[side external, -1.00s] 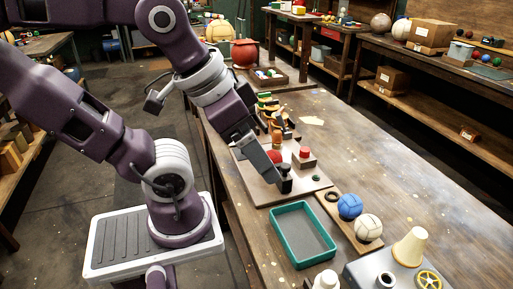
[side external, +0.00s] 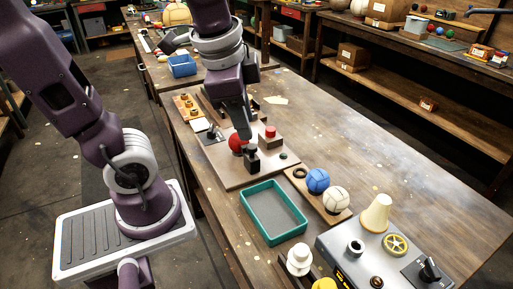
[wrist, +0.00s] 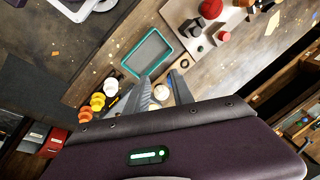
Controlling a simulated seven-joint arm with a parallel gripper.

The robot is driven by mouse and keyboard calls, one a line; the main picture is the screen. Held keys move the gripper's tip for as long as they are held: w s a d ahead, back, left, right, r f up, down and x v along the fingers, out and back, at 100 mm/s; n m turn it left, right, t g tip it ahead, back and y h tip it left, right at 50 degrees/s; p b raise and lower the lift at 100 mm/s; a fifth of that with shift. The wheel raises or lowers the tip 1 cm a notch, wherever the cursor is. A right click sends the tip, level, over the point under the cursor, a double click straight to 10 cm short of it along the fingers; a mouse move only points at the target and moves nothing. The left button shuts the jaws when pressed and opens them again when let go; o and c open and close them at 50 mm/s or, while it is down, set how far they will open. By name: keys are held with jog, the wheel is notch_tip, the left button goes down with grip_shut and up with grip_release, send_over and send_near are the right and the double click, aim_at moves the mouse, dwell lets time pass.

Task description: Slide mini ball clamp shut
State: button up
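A small red ball (side external: 237,143) sits on a pale brown board (side external: 222,173). A black block with a knob-like top (side external: 251,160) stands close against its front side; this looks like the mini ball clamp. In the wrist view the red ball (wrist: 210,8) and black part (wrist: 190,28) show at the top. I cannot tell whether the jaw touches the ball. My gripper (side external: 246,131) hangs over the board, just behind the clamp in the side view. Its two fingers (wrist: 163,82) are apart in the wrist view, with nothing held between them.
A red knob on a brown block (side external: 270,138) stands right of the clamp. A teal tray (side external: 274,211), a blue ball (side external: 318,180) and a cream ball (side external: 336,200) lie nearer the camera. A grey control box (side external: 350,255) is at front right. The table's right side is clear.

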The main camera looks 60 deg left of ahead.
jog(key=w+a+f+m+g, duration=0.1)
jog(key=w+f+m, duration=0.1)
jog(key=w+m, duration=0.1)
jog(key=w+a+f+m+g+y, duration=0.1)
jog(key=w+f+m, duration=0.1)
jog(key=w+m, duration=0.1)
jog(key=w+a+f+m+g+y, duration=0.1)
jog(key=w+f+m, duration=0.1)
jog(key=w+m, duration=0.2)
jog(key=shift+a+f+g, duration=0.3)
jog(key=shift+a+f, duration=0.05)
jog(key=shift+f, duration=0.05)
grip_shut()
send_near(255, 159)
jog(key=d+f, duration=0.3)
jog(key=shift+w+f, duration=0.2)
jog(key=shift+w, duration=0.1)
jog(key=a, duration=0.4)
jog(key=shift+s+f, duration=0.3)
